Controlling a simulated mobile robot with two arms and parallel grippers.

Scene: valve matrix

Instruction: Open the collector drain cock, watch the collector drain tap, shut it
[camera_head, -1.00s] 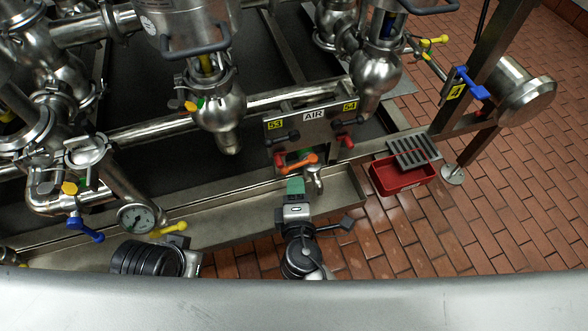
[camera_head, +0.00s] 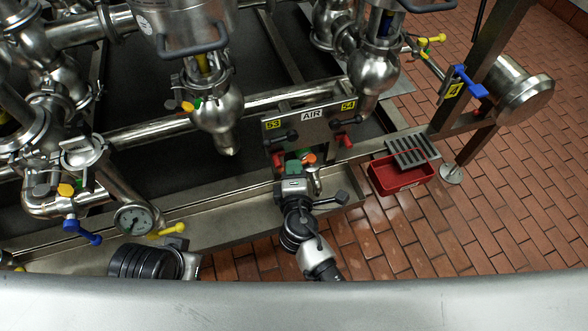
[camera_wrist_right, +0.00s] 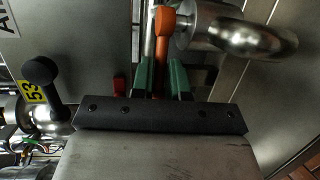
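The cock with the orange lever (camera_head: 308,158) sits low below the AIR panel. In the right wrist view its orange lever (camera_wrist_right: 161,28) points up the picture, between my green fingers. My right gripper (camera_head: 294,168) is at this lever; its fingers (camera_wrist_right: 161,78) stand one on each side, with narrow gaps that look open, and contact is not clear. A curved steel outlet (camera_wrist_right: 262,38) shows beside the lever in the wrist view; I see no liquid at it. My left gripper (camera_head: 184,262) is at the lower left, its fingers not readable.
The AIR panel (camera_head: 312,115) carries black and red handles, with labels 53 and 54. A steel trough (camera_head: 230,215) runs below. A red crate (camera_head: 402,180) with a grate stands right on the brick floor. A yellow lever (camera_head: 167,231) and gauge (camera_head: 132,217) are near my left arm.

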